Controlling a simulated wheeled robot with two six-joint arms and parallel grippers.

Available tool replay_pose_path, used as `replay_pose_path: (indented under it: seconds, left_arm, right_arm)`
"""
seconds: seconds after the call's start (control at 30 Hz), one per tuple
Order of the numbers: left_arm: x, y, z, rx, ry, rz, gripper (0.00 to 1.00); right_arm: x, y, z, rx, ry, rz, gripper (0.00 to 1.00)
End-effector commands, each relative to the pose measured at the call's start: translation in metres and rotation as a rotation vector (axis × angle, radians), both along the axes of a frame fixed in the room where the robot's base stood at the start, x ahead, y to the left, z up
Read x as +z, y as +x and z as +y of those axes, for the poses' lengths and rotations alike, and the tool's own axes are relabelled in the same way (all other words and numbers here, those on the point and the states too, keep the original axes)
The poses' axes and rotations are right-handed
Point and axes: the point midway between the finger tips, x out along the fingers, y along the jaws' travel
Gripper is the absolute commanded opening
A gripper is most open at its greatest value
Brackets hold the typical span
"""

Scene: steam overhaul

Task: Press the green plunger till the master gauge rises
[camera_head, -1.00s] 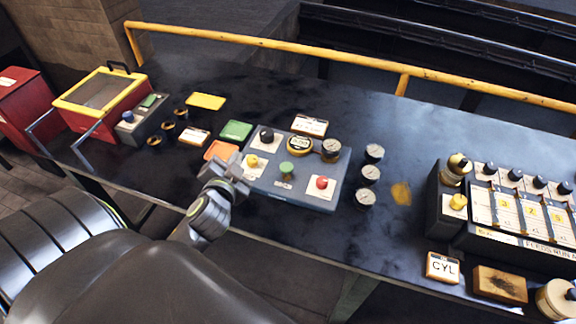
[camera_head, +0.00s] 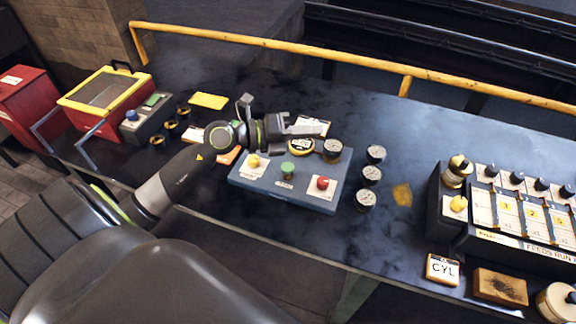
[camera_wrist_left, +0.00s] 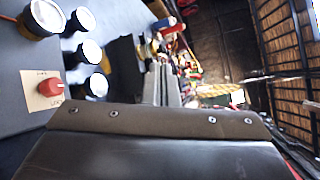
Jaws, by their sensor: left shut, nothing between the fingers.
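The green plunger (camera_head: 288,169) stands on the blue-grey test panel (camera_head: 250,183), between a yellow knob (camera_head: 253,160) and a red knob (camera_head: 322,183). A round dial gauge (camera_head: 332,149) sits at the panel's back right corner, beside a yellow-ringed round display (camera_head: 299,146); their readings are too small to tell. My left gripper (camera_head: 312,131) is shut and empty, above the back of the panel, apart from the plunger. Its fingers (camera_wrist_left: 160,85) also show together in the left wrist view, with the red knob (camera_wrist_left: 49,88) at left. The plunger is not visible there. My right gripper is out of view.
Several loose gauges (camera_head: 371,175) stand right of the panel. A lever rack (camera_head: 447,215) is further right. A red box with a yellow rim (camera_head: 66,104) stands at left. A yellow rail (camera_head: 270,43) runs along the back. The bench front before the panel is clear.

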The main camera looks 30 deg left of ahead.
Motion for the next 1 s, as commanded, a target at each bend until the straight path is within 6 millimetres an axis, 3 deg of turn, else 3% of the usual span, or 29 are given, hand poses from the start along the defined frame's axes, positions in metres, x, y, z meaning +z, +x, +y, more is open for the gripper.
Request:
replay_pose_path:
  seconds: [0.2,0.4,0.6,1.0]
  left_arm:
    - [-0.034,0.008,0.03,-0.055,0.359,0.137,0.0]
    - [-0.05,0.011,0.063,-0.044,0.564,0.247,0.0]
    - [-0.055,0.011,0.077,-0.032,0.634,0.291,0.0]
    - [-0.057,0.01,0.077,-0.032,0.635,0.292,0.0]
  right_arm:
    - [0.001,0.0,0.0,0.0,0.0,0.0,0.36]
    - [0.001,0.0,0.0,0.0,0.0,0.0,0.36]
    - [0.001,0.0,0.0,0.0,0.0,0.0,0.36]
    - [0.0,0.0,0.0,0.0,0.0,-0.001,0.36]
